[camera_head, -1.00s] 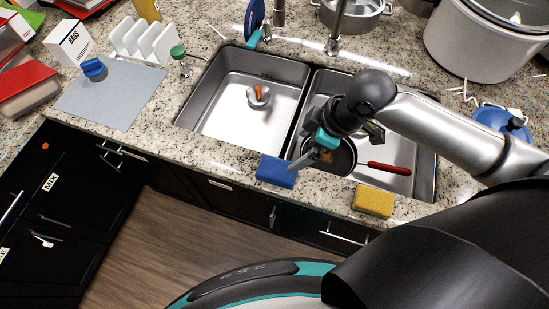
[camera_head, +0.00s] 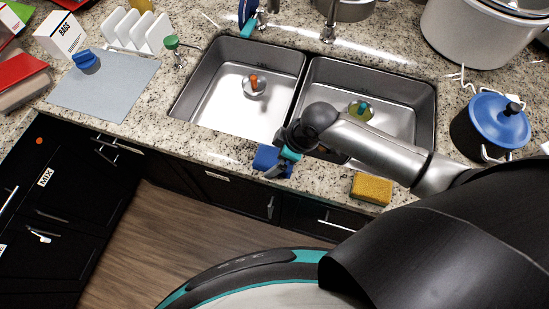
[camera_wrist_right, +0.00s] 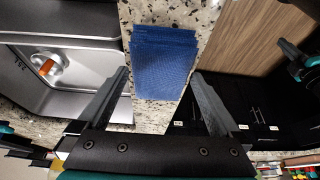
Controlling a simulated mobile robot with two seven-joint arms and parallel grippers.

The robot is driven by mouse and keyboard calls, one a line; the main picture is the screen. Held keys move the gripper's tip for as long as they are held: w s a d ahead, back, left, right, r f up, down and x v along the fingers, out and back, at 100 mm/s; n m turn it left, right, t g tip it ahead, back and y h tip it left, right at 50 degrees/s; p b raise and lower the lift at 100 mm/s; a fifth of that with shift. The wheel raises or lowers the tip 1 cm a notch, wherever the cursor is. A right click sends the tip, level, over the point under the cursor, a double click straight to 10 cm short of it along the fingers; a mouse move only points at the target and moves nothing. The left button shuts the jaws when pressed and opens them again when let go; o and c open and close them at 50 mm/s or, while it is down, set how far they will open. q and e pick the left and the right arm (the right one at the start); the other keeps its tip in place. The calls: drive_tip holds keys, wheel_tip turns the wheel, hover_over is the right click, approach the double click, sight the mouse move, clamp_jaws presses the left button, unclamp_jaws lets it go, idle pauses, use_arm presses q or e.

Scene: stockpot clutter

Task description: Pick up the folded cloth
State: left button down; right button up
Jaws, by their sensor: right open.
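The folded cloth (camera_head: 265,157) is blue and lies on the granite counter strip at the front edge of the sink. In the right wrist view the cloth (camera_wrist_right: 163,62) shows as a layered, flat stack beyond and between the fingers. My right gripper (camera_wrist_right: 160,74) is open, its two fingers apart and empty. In the head view my right gripper (camera_head: 280,166) is over the cloth's right part and hides some of it. What looks like part of my left gripper (camera_wrist_right: 298,62) shows at the right edge of the wrist view; its jaw state is unclear.
A double sink (camera_head: 240,95) lies behind the cloth. A yellow sponge (camera_head: 371,189) sits to the right on the counter edge. A pot with a blue lid (camera_head: 497,122) stands at the right. A grey mat (camera_head: 110,90) lies at the left.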

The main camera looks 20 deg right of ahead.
sight(275, 157)
use_arm(q)
drive_tip(key=shift+s+f, duration=0.1)
drive_tip(key=shift+s, duration=0.15)
use_arm(e)
drive_tip(key=shift+w+a+f, duration=0.1)
drive_tip(key=shift+a+f, duration=0.05)
drive_tip(key=shift+f, duration=0.3)
drive_tip(key=shift+f, duration=0.2)
drive_tip(key=c, duration=1.3)
drive_tip(key=shift+c, duration=0.2)
drive_tip(key=shift+r, duration=0.1)
